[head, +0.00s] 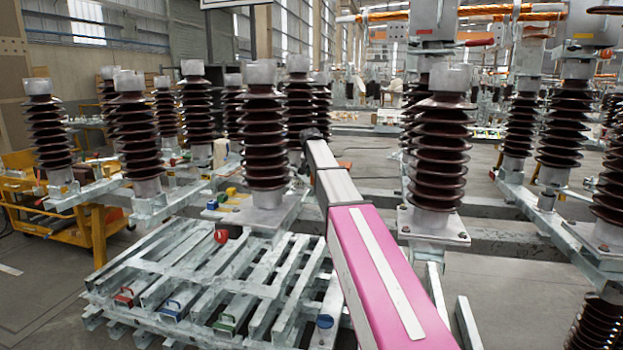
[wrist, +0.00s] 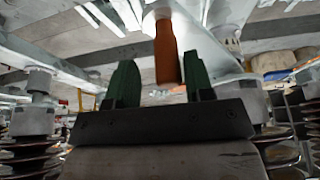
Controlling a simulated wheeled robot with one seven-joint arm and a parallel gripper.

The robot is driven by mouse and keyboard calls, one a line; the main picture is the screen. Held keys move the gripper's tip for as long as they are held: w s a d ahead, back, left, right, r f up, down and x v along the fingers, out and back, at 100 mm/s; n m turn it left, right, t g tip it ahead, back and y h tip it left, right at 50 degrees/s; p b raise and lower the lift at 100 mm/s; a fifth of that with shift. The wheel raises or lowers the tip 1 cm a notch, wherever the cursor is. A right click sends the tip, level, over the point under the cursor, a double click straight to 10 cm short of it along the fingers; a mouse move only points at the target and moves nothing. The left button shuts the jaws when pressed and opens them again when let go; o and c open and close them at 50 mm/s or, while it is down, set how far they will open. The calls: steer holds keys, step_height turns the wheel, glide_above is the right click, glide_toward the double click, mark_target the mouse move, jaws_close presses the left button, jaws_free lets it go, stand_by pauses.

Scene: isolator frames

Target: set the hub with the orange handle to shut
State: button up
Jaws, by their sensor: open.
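The orange handle (wrist: 166,55) hangs in the upper middle of the wrist view, running down from a pale hub (wrist: 158,14) on a grey metal beam. The hub is cut off by the top edge, so its setting cannot be read. My gripper (wrist: 161,75) has two green fingers, open, one on each side of the handle's lower end in the picture. The handle looks nearer the right finger. I see no contact, and whether the handle is between the fingers in depth is unclear.
Brown ribbed insulators (head: 264,140) stand around my arm, with another column (head: 439,150) close on its right. A slatted metal frame (head: 170,262) with small red, blue and green handles lies low at left. A yellow cart (head: 50,215) stands farther left.

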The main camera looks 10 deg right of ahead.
steer(key=v, duration=0.9)
steer(key=s+f+n+g, duration=0.1)
steer(key=s+f, duration=0.6)
steer(key=f, duration=0.3)
steer(key=s+d+f+n, duration=0.1)
steer(key=s+f, duration=0.6)
steer(key=f, duration=0.4)
steer(key=s+f+n+g+y, duration=0.1)
steer(key=s+f, duration=0.6)
steer(key=f, duration=0.4)
steer(key=shift+d+g, duration=0.15)
steer(key=shift+g, duration=0.15)
steer(key=shift+w, duration=0.1)
